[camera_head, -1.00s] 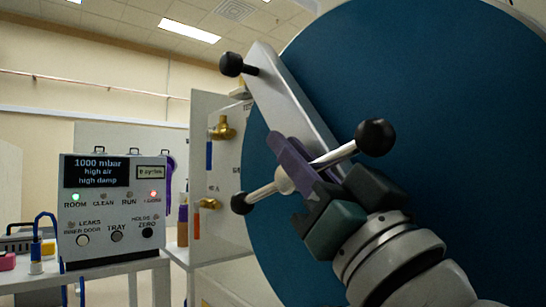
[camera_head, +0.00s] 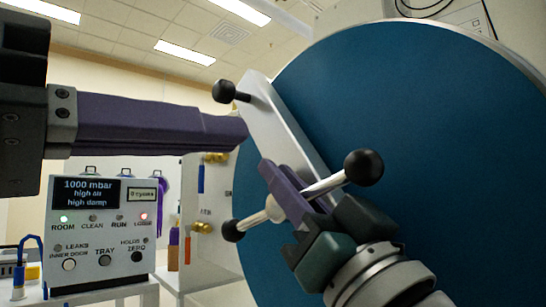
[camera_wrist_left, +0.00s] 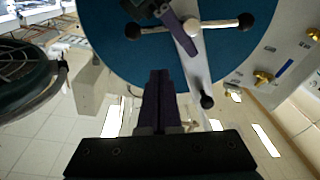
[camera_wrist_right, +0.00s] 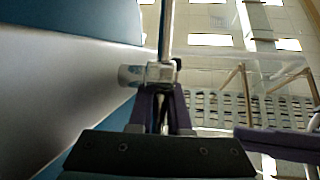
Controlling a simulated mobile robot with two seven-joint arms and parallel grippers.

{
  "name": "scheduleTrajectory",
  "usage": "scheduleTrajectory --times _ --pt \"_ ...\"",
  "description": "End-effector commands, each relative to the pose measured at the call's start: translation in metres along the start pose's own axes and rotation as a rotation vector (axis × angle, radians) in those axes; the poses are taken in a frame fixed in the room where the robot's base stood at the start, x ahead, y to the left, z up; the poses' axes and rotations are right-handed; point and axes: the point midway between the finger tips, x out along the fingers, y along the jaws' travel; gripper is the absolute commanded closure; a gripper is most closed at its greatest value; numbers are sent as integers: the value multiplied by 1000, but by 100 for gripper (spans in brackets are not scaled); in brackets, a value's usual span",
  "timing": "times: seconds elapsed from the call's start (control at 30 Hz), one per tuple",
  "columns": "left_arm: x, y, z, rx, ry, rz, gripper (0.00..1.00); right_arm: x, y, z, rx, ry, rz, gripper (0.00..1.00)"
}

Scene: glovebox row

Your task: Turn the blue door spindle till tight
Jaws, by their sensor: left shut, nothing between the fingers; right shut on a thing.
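The blue door (camera_head: 430,130) is a large round disc filling the right of the head view. Its spindle has a pale hub (camera_head: 274,208) and a silver cross bar (camera_head: 325,184) with black knobs at both ends, tilted up to the right. My right gripper (camera_head: 283,190) is shut on the spindle near the hub; in the right wrist view its fingers (camera_wrist_right: 160,98) meet at a pale block, and the exact grip is partly hidden. My left gripper (camera_head: 240,131) is shut and empty, its purple fingers pointing right near the silver bar across the door. The left wrist view shows its closed fingers (camera_wrist_left: 159,76) below the spindle.
The silver bar (camera_head: 280,115) across the door ends in a black knob (camera_head: 223,91), close to my left fingertips. A control box (camera_head: 100,230) reading 1000 mbar stands at left, with a green and a red light lit. A white panel with brass valves (camera_head: 203,227) stands behind.

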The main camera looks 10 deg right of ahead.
Motion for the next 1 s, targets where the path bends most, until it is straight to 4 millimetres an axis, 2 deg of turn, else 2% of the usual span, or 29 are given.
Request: scheduleTrajectory --times 0.1,0.27,0.7,0.8,1.0 --pt "4 10 -11 -1 26 38 100 0 0 1 0 -3 1 100" --pt "18 11 -12 -7 31 43 100 0 0 1 0 -3 1 100" --pt "103 15 -13 -2 24 41 100 0 0 1 0 -2 1 100" --pt "96 13 4 -4 21 37 100 0 0 1 0 -2 1 100" --pt "90 13 22 -2 23 37 100 0 0 0 0 -2 1 100"
